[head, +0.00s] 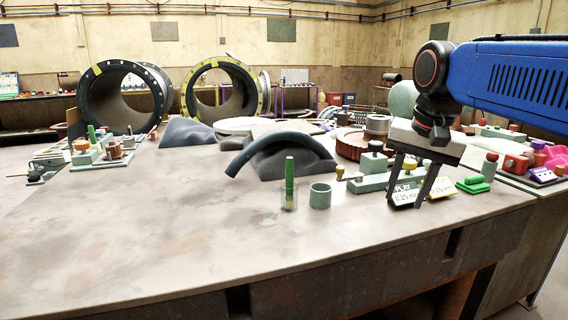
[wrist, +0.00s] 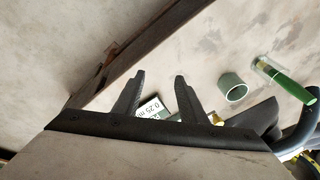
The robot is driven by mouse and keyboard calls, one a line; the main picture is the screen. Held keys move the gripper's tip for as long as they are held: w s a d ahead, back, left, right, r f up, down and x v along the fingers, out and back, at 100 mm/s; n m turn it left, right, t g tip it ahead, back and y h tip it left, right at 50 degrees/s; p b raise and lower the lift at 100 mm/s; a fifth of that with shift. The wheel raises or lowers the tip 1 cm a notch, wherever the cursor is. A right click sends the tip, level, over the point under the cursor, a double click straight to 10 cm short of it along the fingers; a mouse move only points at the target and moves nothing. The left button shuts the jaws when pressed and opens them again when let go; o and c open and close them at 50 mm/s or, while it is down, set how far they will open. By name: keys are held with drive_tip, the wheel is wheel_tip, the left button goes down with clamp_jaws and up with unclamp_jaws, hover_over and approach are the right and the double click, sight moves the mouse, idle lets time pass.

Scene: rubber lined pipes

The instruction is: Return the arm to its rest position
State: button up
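My arm (head: 510,80) reaches in from the right in the head view, blue with a black and orange wrist. My gripper (head: 404,201) hangs from it with its fingers pointing down over the right front part of the table. In the wrist view my gripper (wrist: 160,76) has its two dark fingers apart, with nothing held between them. White and yellow cards (head: 405,196) marked 0.25 mm show behind and beside the fingers. I cannot tell how high the fingertips are above the table.
A green cup (head: 320,195), a green stick in a clear holder (head: 289,188) and a curved black hose (head: 270,143) stand left of my gripper. Fixtures with knobs (head: 374,172) are close behind it. The table's left front (head: 150,240) is bare.

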drive_tip(key=s+d+f+n+t, duration=0.1)
drive_tip(key=s+f+n, duration=0.2)
drive_tip(key=s+f, duration=0.5)
drive_tip(key=s+d+f+n+t, duration=0.1)
drive_tip(key=s+d+f+n, duration=0.1)
drive_tip(key=s+f, duration=0.6)
wheel_tip(320, 180, down, 6)
drive_tip(key=shift+d+r+n, duration=0.1)
drive_tip(key=shift+d+n, duration=0.05)
drive_tip(key=shift+n, duration=0.25)
